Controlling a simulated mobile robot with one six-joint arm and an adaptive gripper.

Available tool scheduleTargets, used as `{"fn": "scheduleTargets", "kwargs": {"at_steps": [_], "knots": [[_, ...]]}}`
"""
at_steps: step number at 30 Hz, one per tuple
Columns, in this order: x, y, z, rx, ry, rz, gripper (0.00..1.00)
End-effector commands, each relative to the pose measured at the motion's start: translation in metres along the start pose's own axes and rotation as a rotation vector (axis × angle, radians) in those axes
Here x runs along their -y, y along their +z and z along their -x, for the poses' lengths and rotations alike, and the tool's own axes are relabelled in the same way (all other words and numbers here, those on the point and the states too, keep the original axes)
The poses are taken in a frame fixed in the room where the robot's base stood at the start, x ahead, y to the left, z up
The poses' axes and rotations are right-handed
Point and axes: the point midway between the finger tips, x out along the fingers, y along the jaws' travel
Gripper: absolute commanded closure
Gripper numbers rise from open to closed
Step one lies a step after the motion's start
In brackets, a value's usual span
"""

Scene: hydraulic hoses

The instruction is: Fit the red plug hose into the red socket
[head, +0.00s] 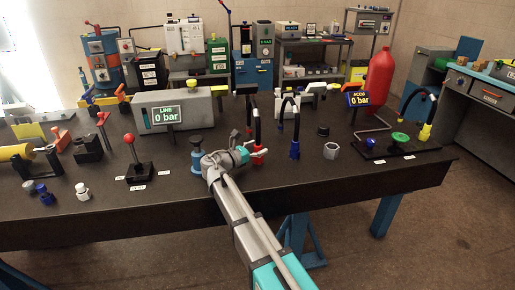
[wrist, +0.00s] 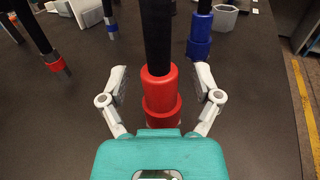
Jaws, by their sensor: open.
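A black hose stands upright in a stepped red fitting (wrist: 160,92), which sits between my gripper's fingers in the wrist view. My gripper (wrist: 161,88) is open, with one finger on each side and gaps to the red surface. In the head view my gripper (head: 246,154) is at the red fitting (head: 259,155) near the table's front. A second hose end with a red collar (wrist: 57,63) and grey tip hangs at upper left in the wrist view. I cannot tell which red part is the socket; the lower part of the near fitting is partly hidden by my gripper.
A blue fitting (wrist: 199,38) with a black hose stands close by on the right. A grey hex nut (head: 331,150) lies farther right. A grey LINE block (head: 196,108) stands behind left, and a red-knobbed lever (head: 130,139) is at left. The front right tabletop is clear.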

Motion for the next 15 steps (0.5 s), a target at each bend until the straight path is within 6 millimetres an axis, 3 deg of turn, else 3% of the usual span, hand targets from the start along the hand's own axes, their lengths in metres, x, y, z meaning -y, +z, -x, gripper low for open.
{"fn": "scheduleTargets", "kwargs": {"at_steps": [8, 15], "knots": [[0.0, 0.0, 0.016, 0.0, 0.001, 0.0, 0.18], [0.0, 0.0, 0.047, 0.0, 0.002, 0.0, 0.18]]}}
